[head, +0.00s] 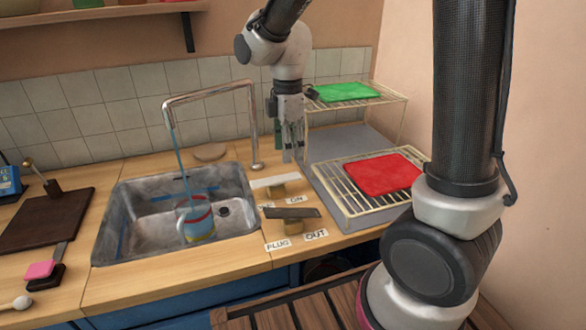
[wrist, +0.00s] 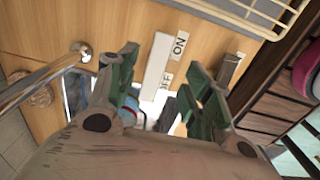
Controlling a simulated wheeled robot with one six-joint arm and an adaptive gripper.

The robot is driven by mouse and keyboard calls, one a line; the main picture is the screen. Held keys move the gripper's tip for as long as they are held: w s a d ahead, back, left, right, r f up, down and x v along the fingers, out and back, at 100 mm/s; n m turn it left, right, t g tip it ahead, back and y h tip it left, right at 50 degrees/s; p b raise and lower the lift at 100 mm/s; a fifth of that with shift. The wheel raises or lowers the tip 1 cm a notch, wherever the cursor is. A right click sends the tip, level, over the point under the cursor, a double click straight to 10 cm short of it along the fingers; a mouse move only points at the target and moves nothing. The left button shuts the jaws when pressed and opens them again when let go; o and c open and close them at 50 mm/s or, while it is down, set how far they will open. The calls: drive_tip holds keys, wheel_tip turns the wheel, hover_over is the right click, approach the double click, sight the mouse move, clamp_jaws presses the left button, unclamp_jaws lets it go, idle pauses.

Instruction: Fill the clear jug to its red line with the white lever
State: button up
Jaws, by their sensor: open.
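The clear jug (head: 197,222) stands in the sink, with a red line around its upper part and a blue tint inside. A thin blue stream falls from the tap (head: 212,95) into it. I cannot tell the exact water level. The white lever (head: 268,182) is on the counter right of the sink, beside an ON label (head: 297,199). It also shows in the wrist view (wrist: 157,65), with an OFF label (wrist: 166,78) partly visible. My gripper (head: 293,152) is open and empty, just behind and above the white lever. In the wrist view the lever appears between its fingertips (wrist: 162,62).
A dark lever (head: 292,213) with PLUG and OUT labels stands in front of the white one. The metal sink (head: 125,225) is at left. A wire rack (head: 350,203) with a red mat (head: 382,174) stands at right, below a shelf holding a green mat (head: 347,92).

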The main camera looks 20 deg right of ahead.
sight(289, 176)
wheel_tip(289, 176, down, 7)
drive_tip(key=shift+f, duration=0.1)
idle(0.3)
